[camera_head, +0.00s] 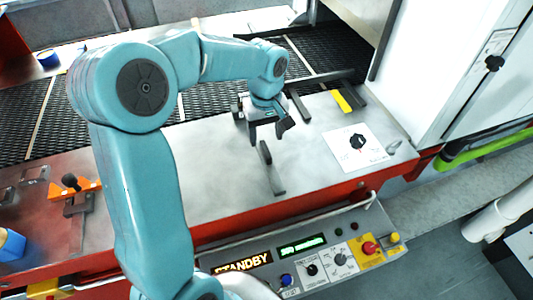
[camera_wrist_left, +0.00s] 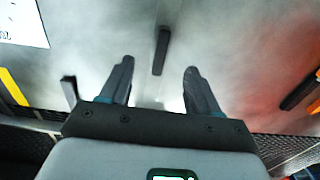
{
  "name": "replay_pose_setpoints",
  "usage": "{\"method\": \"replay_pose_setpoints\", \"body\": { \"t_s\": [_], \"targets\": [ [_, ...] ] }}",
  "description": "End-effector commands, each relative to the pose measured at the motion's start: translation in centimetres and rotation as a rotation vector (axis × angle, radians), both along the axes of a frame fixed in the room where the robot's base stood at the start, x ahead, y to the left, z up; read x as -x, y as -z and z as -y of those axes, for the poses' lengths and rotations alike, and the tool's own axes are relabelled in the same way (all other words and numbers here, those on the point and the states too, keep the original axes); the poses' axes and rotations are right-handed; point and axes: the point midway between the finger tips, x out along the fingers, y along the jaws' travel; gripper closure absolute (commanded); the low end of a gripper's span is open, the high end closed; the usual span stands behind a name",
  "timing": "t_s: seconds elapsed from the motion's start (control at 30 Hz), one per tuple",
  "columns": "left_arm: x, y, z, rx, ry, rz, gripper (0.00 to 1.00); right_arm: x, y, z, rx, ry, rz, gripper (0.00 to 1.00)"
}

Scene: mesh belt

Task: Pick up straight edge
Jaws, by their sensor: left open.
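A dark narrow bar, which looks like the straight edge (camera_head: 272,170), lies on the grey metal tabletop (camera_head: 222,190), below my left gripper in the head view. The straight edge also shows in the left wrist view (camera_wrist_left: 162,50), in line with the gap between the fingers and beyond their tips. My left gripper (camera_head: 268,134) is open and empty, pointing down over the bar's far end; it also shows in the left wrist view (camera_wrist_left: 159,67). The frames do not show clearly how high the fingers are above the bar. My right gripper is not in view.
A black mesh belt (camera_head: 60,110) runs behind the tabletop. A white plate with a black knob (camera_head: 357,143) and a yellow strip (camera_head: 341,101) are to the right. An orange tool (camera_head: 88,186) is at the left. A control panel (camera_head: 300,262) stands in front.

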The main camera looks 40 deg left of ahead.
Motion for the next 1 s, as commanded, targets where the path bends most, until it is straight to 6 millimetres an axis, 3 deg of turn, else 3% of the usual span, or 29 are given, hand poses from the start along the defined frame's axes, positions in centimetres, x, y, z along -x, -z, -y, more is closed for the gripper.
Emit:
{"method": "replay_pose_setpoints", "body": {
  "t_s": [0.27, 0.5, 0.77, 0.8, 0.97, 1.0],
  "targets": [
    [-0.1, 2.5, -0.1, 0.0, 0.0, -0.002, 0.38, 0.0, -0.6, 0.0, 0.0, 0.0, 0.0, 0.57],
    [-0.3, 6.2, -0.1, 0.0, -0.001, -0.002, 0.38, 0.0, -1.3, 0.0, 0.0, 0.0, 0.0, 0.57],
    [-0.4, 6.7, -0.2, 0.0, -0.001, 0.001, 0.38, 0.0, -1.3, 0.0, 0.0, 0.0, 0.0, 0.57],
    [-0.4, 6.7, -0.2, 0.0, -0.001, 0.001, 0.42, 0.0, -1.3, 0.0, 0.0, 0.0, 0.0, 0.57],
    [-0.4, 6.7, -0.2, 0.0, -0.001, 0.001, 0.94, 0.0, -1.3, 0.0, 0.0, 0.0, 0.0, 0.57],
    [-0.4, 6.7, -0.2, 0.0, -0.001, 0.001, 1.0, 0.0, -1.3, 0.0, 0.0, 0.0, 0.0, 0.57]
  ]
}}
